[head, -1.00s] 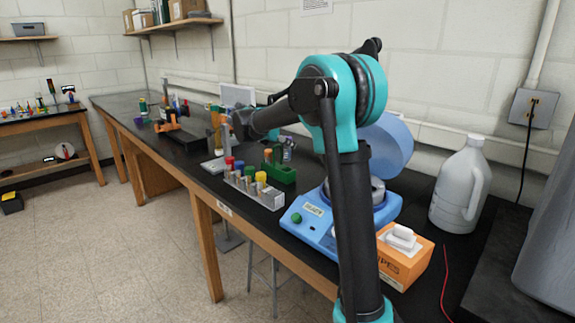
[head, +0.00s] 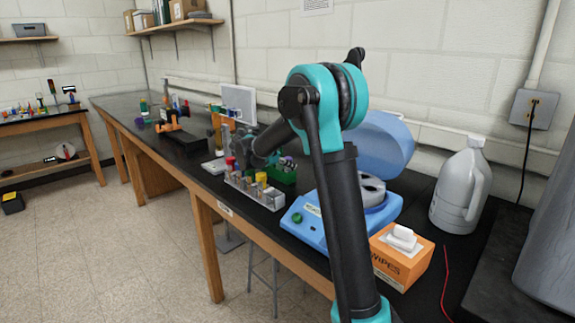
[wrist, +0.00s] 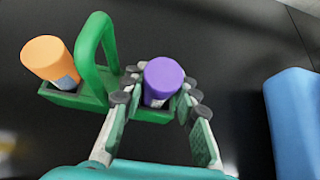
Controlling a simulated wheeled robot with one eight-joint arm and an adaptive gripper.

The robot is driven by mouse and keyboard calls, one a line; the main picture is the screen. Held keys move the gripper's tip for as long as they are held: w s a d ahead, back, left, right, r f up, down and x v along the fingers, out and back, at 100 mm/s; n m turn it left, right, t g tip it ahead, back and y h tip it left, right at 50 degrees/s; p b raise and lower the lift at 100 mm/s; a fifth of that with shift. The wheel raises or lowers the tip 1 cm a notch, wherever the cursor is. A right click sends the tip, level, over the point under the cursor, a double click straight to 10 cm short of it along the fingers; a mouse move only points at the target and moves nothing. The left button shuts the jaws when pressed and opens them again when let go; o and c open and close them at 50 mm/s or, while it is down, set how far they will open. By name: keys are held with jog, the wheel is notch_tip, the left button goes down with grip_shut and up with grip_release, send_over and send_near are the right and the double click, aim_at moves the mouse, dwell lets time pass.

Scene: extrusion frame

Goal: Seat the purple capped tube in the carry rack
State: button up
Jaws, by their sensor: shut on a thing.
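The purple capped tube (wrist: 162,80) stands between the two fingers of my gripper (wrist: 158,96) in the wrist view. The fingers are shut on it from both sides. Its lower part is at the right end of the green carry rack (wrist: 92,98), and I cannot tell how deep it sits. The rack has a tall arched handle left of the tube. In the head view the rack (head: 284,178) is partly behind my arm, and a small purple patch shows above it.
An orange capped tube (wrist: 47,60) leans at the rack's left end. A grey rack (head: 262,195) with several capped tubes stands in front of the green one. A blue centrifuge (head: 318,232) with its lid raised is to the right. Dark bench top lies around the green rack.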

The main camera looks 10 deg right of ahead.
jog(key=o, duration=1)
jog(key=shift+c, duration=0.2)
jog(key=shift+r, duration=0.1)
jog(key=v, duration=1.2)
